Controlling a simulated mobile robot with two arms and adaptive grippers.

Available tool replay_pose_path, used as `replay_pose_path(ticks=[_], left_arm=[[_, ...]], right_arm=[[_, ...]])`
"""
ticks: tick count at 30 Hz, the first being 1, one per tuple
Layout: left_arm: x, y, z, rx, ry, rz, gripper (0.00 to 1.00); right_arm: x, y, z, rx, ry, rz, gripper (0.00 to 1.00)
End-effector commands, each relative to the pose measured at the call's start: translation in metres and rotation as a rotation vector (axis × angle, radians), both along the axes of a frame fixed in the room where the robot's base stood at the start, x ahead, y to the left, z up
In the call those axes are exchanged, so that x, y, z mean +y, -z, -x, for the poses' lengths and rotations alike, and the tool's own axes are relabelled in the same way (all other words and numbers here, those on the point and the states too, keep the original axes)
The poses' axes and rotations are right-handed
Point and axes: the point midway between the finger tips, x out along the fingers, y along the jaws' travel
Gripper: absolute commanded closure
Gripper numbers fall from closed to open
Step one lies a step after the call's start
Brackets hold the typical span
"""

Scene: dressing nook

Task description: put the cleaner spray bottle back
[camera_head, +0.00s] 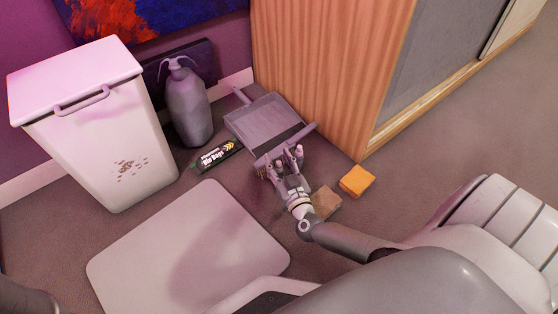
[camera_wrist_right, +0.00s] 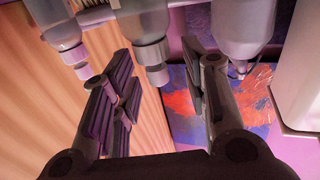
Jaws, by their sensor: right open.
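A grey bottle (camera_head: 188,108) with a spray-type head stands upright on the floor between the white bin and the wall. It looks like the cleaner spray bottle, though no label on it is readable. It seems to show upside down at the top of the right wrist view (camera_wrist_right: 226,25). My right gripper (camera_head: 279,158) is open, over the near edge of the grey dustpan (camera_head: 262,122), to the right of the bottle and apart from it. My left gripper is out of view.
The lidded bin (camera_head: 110,140) stands left of the bottle. A dark labelled tube (camera_head: 216,157) lies beside the dustpan. An orange sponge (camera_head: 357,180) and a brown block (camera_head: 326,202) lie near my right wrist. A wooden cabinet (camera_head: 325,70) stands behind. Floor to the right is clear.

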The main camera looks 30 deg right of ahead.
Motion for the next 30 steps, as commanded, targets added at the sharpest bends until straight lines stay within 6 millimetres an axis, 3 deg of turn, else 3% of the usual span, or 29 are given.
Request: replay_pose_path(ticks=[5, 12, 18, 30], left_arm=[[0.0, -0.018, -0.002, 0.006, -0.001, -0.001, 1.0], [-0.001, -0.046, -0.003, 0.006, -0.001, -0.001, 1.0], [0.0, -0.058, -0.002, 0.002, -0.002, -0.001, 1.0], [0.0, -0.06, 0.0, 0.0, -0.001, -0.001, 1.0]], right_arm=[[0.006, -0.005, 0.024, 0.005, -0.001, -0.001, 0.59], [0.018, -0.005, 0.075, 0.006, 0.0, -0.001, 0.59], [0.025, -0.003, 0.106, 0.002, 0.001, 0.0, 0.59], [0.028, -0.001, 0.117, 0.0, 0.0, -0.002, 0.59]])
